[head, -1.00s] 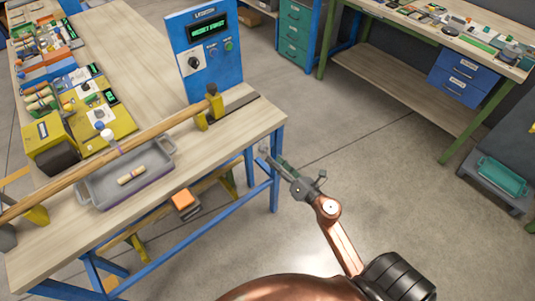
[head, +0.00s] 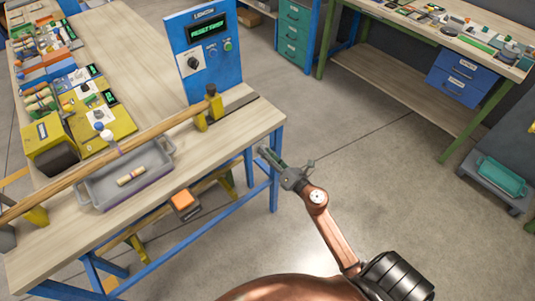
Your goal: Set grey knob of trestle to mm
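A blue upright panel (head: 210,80) stands at the far right corner of the near wooden bench. It has a lit green display (head: 209,28), a dark knob on a white dial (head: 193,63), and small green and blue round buttons to the right. The knob's marks and the panel's lettering are too small to read surely. I cannot tell which knob is the grey one. My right gripper (head: 273,155) is off the bench's right edge, below and right of the panel, apart from it. Its fingers look parted and empty. My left gripper is out of view.
A long wooden rod (head: 110,153) lies across yellow supports along the bench. A grey tray (head: 97,191) holding a small turned piece (head: 130,176) sits beneath it. Yellow boxes (head: 103,121) stand at left. Open floor lies to the right, before another workbench (head: 400,83).

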